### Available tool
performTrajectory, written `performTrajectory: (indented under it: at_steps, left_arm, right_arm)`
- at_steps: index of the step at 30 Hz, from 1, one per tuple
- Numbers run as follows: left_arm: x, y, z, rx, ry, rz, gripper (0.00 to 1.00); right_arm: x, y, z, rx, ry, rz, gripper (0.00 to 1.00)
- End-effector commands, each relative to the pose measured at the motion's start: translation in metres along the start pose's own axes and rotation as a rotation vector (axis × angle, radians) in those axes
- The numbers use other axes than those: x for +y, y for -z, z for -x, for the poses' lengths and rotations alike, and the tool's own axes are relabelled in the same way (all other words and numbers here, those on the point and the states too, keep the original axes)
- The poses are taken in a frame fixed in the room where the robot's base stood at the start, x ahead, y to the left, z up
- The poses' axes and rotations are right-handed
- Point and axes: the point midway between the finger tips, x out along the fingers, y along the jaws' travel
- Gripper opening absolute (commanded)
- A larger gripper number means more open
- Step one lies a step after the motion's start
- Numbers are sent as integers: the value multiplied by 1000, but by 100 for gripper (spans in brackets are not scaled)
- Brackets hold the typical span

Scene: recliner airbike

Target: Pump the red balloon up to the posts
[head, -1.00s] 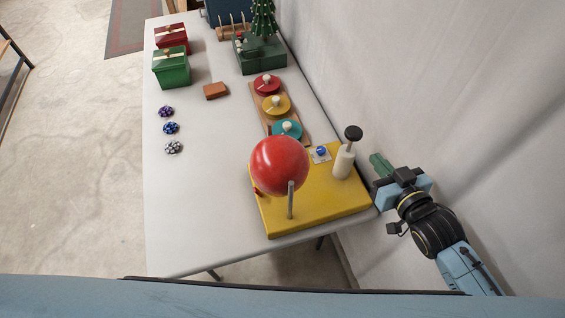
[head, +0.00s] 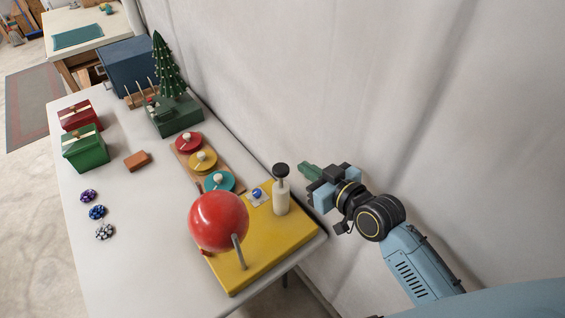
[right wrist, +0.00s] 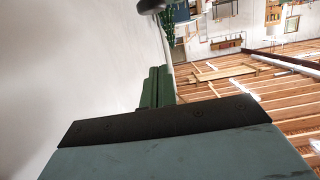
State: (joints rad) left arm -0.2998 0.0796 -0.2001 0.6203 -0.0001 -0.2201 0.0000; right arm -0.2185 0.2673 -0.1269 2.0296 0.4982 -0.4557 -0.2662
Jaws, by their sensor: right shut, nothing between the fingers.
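The red balloon (head: 218,221) is large and round over the yellow base board (head: 270,255) at the table's near end. One grey post (head: 239,252) stands in front of it; any other post is hidden. The cream pump (head: 281,198) stands upright at the board's back right, its dark knob (head: 281,169) raised on top. My right gripper (head: 304,168) is shut and empty, just right of the knob and apart from it. In the right wrist view its green fingers (right wrist: 157,88) are together, and part of a dark round thing shows at the top edge. My left gripper is out of view.
A blue ball (head: 257,193) sits on a small plate beside the pump. Red, yellow and teal knobbed discs (head: 203,161) lie behind the balloon. Gift boxes (head: 85,148), a brown block (head: 137,161), bows (head: 97,212) and a small tree (head: 168,70) stand farther off. A wall runs close along the right.

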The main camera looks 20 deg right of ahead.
Motion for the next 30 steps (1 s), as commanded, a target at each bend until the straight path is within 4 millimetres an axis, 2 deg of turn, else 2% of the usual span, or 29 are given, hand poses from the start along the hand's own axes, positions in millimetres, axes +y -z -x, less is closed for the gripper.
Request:
performTrajectory:
  at_steps: [8, 23, 30]
  left_arm:
    - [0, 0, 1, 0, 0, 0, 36]
    - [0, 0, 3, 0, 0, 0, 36]
    - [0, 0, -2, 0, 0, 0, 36]
  right_arm:
    - [0, 0, -9, 0, -1, -2, 0]
    - [0, 0, -99, 0, 0, -1, 0]
    - [0, -32, -108, -3, 0, 1, 0]
